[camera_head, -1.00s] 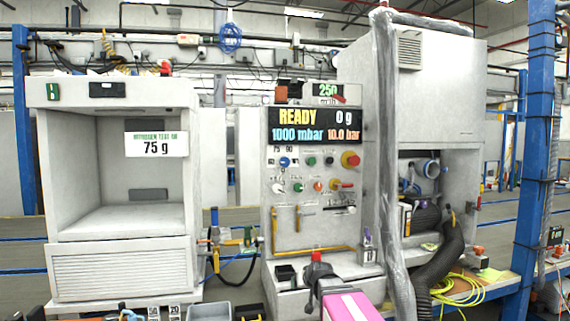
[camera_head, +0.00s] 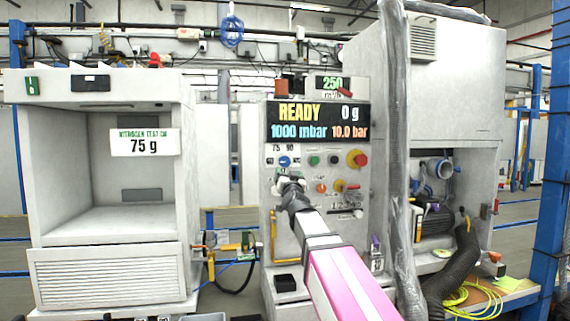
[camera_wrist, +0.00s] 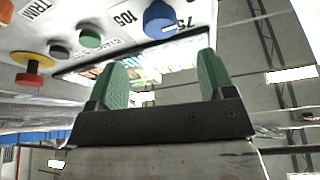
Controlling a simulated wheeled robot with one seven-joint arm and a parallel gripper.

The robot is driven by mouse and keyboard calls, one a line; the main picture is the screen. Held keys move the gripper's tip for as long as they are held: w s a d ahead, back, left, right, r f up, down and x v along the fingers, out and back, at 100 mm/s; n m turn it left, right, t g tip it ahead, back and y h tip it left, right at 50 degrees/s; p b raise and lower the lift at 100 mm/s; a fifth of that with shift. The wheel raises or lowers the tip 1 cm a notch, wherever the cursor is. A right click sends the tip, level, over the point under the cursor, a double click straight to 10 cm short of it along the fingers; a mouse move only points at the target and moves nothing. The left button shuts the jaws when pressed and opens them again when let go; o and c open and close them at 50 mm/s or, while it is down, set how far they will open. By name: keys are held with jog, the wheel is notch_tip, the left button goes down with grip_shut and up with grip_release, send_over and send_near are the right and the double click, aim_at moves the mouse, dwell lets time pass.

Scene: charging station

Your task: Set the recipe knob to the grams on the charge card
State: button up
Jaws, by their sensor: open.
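The charge card (camera_head: 145,143) on the left cabinet reads 75 g. The blue recipe knob (camera_head: 285,161) is on the control panel under the display, with 75 and 90 printed above it. In the wrist view the blue knob (camera_wrist: 160,18) shows beyond my fingertips, with 75 and 105 printed to its sides; its pointer setting is not clear to me. My gripper (camera_head: 289,183) is just below the knob in the head view. In the wrist view my gripper (camera_wrist: 163,72) is open, its two green fingers apart with nothing between them, and not touching the knob.
The display (camera_head: 318,122) reads READY, 0 g, 1000 mbar and 10.0 bar. A green button (camera_head: 314,160), a red knob on yellow (camera_head: 357,159) and an orange button (camera_head: 321,188) sit close by. A plastic-wrapped post (camera_head: 396,150) stands right of the panel.

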aim_at(285, 163)
jog(key=x, duration=1)
jog(key=shift+w+r, duration=0.1)
jog(key=shift+w, duration=0.1)
jog(key=c, duration=0.9)
